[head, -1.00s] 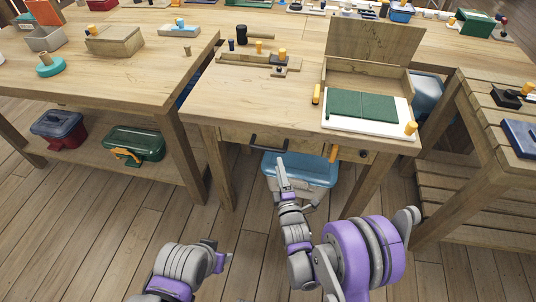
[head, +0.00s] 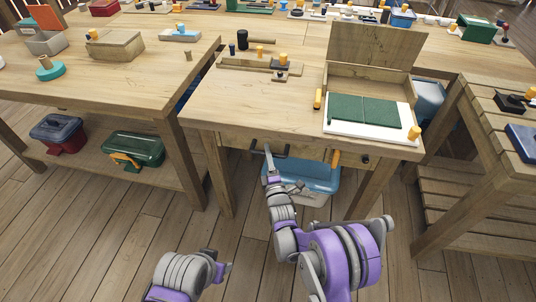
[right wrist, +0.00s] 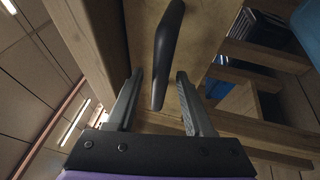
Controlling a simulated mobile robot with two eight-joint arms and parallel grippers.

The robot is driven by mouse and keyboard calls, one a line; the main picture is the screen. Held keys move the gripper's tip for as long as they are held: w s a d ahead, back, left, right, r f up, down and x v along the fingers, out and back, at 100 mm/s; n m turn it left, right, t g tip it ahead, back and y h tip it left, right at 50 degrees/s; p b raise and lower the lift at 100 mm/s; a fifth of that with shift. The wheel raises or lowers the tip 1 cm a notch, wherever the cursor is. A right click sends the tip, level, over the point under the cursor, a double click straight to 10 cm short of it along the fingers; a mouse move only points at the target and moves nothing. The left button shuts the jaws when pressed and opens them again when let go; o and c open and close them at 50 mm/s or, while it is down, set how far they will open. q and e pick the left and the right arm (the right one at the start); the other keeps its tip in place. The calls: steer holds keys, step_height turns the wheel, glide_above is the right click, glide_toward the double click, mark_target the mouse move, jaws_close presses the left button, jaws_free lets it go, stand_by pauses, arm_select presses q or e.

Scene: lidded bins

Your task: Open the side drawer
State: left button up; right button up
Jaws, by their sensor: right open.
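The side drawer (head: 310,151) is a wooden front under the edge of the middle table and looks shut. Its black bar handle (head: 284,153) is partly hidden behind my right gripper (head: 268,158) in the head view. In the right wrist view the handle (right wrist: 168,50) lies between the two fingers of the right gripper (right wrist: 158,85). The fingers are open, with a gap on each side of the handle. My left gripper (head: 224,270) is low in the head view, away from the table; its jaws are not clear.
A blue-lidded bin (head: 314,176) stands on the floor under the table. An orange object (head: 336,158) and a dark knob (head: 365,160) are on the table front, right of the handle. An open wooden box (head: 367,85) stands on top. The floor in front is clear.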

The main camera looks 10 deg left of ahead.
steer(key=shift+w, duration=0.15)
jaws_close()
stand_by(1.4)
